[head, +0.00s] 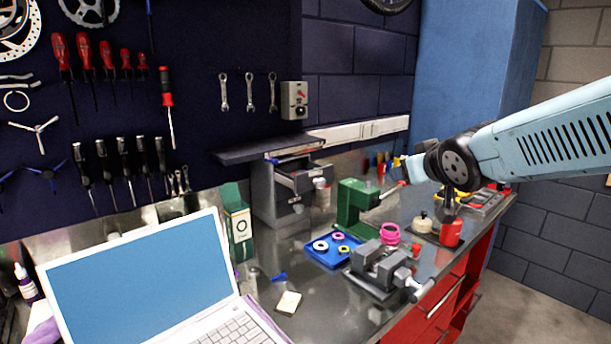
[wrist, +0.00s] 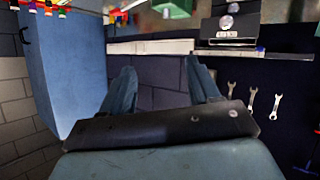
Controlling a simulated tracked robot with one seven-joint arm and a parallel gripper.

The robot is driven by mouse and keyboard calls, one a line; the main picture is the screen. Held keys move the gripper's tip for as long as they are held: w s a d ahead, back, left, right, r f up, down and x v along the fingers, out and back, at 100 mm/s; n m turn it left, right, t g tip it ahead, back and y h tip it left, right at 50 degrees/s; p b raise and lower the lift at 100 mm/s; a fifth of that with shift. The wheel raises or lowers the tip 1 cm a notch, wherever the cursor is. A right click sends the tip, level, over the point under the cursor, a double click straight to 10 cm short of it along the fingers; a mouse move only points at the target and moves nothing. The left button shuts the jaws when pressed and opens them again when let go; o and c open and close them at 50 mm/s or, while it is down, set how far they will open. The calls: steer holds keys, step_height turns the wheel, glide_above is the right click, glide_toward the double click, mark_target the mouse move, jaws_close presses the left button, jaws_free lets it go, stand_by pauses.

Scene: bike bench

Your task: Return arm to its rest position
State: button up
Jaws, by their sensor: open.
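My arm reaches in from the right edge of the head view, raised above the right end of the bench. My gripper (head: 408,168) is at its end, in front of the blue cabinet and pointing left; its fingers are small and partly hidden here. In the wrist view my gripper (wrist: 163,78) shows two fingers spread apart with nothing between them. The wall shows through the gap.
A blue cabinet (head: 465,70) stands behind my arm. Tools hang on the dark pegboard (head: 220,40).

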steer(key=s+f+m+g, duration=0.1)
steer(key=s+f+g, duration=0.1)
steer(key=s, duration=0.7)
steer(key=s+d+f+m+g+h, duration=0.1)
steer(key=s+f+m+g, duration=0.1)
steer(key=s+g, duration=0.3)
steer(key=s, duration=0.4)
steer(key=shift+f, duration=0.25)
steer(key=shift+s, duration=0.1)
